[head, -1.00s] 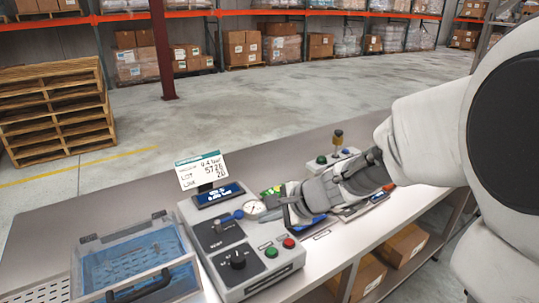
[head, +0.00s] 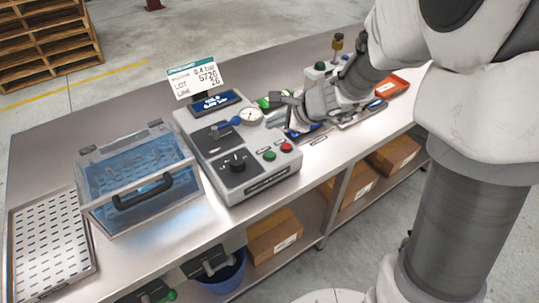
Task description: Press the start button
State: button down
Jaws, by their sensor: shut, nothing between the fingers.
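A grey control box (head: 222,130) stands on the metal bench. Its front right corner carries a green button (head: 269,156) and, to the right of it, a red button (head: 287,147). Labels beside the buttons are too small to read. My gripper (head: 272,111) is shut and empty, behind and above the two buttons, close to the right of the round gauge (head: 250,117). It appears apart from both buttons. My gripper partly hides a blue item and a green item behind it.
A clear blue lidded box (head: 140,180) with a black handle stands left of the control box, beside a perforated tray (head: 48,240). A sign (head: 200,80) rises behind the control box. A smaller box with a green button (head: 320,66) and an orange tray (head: 392,86) lie right.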

jog(key=b, duration=0.5)
send_over(273, 156)
notch_tip(273, 156, down, 6)
jog(key=shift+f, duration=0.15)
jog(key=shift+f+b, duration=0.7)
jog(key=shift+b, duration=0.05)
jog(key=shift+f, duration=0.1)
dwell(0.9)
jog(key=shift+f+b, duration=0.3)
jog(key=shift+b, duration=0.25)
jog(key=shift+f+b, duration=0.45)
jog(key=shift+b, duration=0.05)
dwell(0.5)
jog(key=shift+r+p, duration=0.65)
jog(key=shift+r, duration=0.2)
jog(key=shift+r, duration=0.15)
